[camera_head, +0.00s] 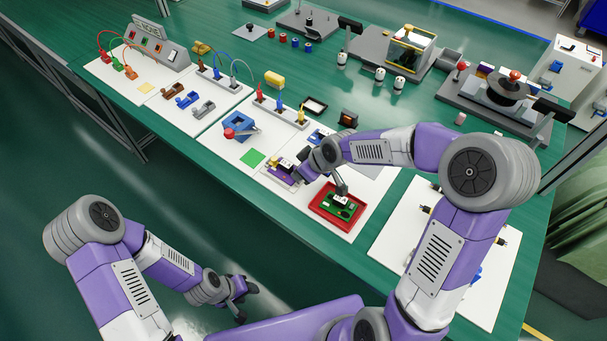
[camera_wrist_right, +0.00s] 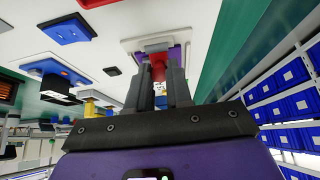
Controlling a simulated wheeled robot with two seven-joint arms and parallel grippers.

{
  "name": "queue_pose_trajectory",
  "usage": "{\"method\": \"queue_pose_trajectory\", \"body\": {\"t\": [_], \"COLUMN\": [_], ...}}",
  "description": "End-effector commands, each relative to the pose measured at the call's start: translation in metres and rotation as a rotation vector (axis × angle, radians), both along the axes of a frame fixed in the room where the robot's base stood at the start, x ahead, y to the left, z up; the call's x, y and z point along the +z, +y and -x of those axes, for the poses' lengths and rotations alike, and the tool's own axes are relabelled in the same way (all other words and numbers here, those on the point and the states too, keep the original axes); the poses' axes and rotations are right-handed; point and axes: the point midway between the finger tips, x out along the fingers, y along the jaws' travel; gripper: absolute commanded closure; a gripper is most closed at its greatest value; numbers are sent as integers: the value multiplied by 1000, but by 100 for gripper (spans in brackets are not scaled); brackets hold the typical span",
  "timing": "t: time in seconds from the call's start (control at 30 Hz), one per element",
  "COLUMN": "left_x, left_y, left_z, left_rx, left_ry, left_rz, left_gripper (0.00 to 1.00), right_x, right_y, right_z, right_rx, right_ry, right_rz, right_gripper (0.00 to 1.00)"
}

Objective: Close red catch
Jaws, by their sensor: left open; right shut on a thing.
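A red catch (camera_wrist_right: 158,69) shows in the right wrist view, on a small fixture with a purple and grey base (camera_wrist_right: 178,51). My right gripper (camera_wrist_right: 161,88) is shut on the red catch, with one dark finger on each side of it. In the head view my right gripper (camera_head: 292,176) is over the white mat at the table's near edge, and the wrist largely hides the catch. I cannot tell the catch's exact angle. My left gripper (camera_head: 245,302) is open and empty, low in front of the table and away from the fixture.
A red tray (camera_head: 322,210) with a green board lies right of my right gripper. A blue device with a red knob (camera_head: 229,133) and a green square (camera_head: 252,159) are to the left. Several other fixtures stand farther back on the green table (camera_head: 215,28).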

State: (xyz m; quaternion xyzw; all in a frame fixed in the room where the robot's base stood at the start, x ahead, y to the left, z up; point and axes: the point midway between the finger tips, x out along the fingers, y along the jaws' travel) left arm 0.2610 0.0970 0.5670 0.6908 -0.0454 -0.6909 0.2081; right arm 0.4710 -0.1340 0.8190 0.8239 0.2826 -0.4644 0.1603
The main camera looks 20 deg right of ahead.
Motion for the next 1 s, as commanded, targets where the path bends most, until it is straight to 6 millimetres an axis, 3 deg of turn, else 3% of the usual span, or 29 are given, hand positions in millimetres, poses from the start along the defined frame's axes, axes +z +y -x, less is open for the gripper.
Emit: {"method": "queue_pose_trajectory", "body": {"t": [0.23, 0.7, 1.0], "left_x": [11, 64, 72], "left_y": [0, 0, 0], "left_z": [0, 0, 0], "left_rx": [0, 0, 0], "left_ry": [0, 0, 0], "left_rz": [0, 0, 0], "left_gripper": [54, 54, 54], "right_x": [3, -1, -5], "right_y": [6, 13, 13], "right_z": [-6, -16, -18], "right_rx": [5, 0, 0], "right_ry": [130, 378, 425], "right_rz": [102, 293, 330], "right_gripper": [100, 100, 100]}}
